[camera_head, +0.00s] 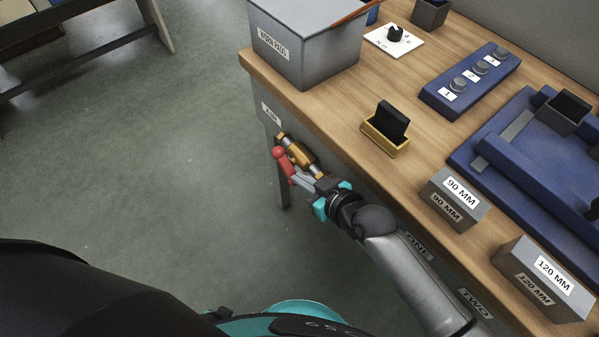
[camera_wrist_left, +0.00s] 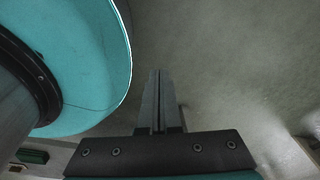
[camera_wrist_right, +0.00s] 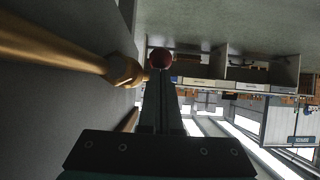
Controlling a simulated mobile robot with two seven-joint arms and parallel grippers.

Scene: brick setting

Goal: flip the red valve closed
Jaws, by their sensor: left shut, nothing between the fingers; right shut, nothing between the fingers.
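The red valve handle (camera_head: 282,164) sits beside a brass valve body and pipe (camera_head: 301,153) on the bench's front side. My right gripper (camera_head: 296,180) is close by the handle, its fingers shut and empty. In the right wrist view the red rounded handle end (camera_wrist_right: 161,57) shows just beyond the fingertips (camera_wrist_right: 161,78), and the brass pipe (camera_wrist_right: 60,45) runs in from the left. I cannot tell whether the fingers touch the handle. My left gripper (camera_wrist_left: 155,75) is shut and empty over the floor; the head view does not show it.
The wooden bench (camera_head: 345,95) holds a grey lidded bin (camera_head: 305,50), a yellow holder (camera_head: 385,145), a blue button panel (camera_head: 440,105) and grey blocks labelled 90 MM (camera_head: 443,214) and 120 MM (camera_head: 525,290). The floor (camera_head: 170,150) left of the bench is clear.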

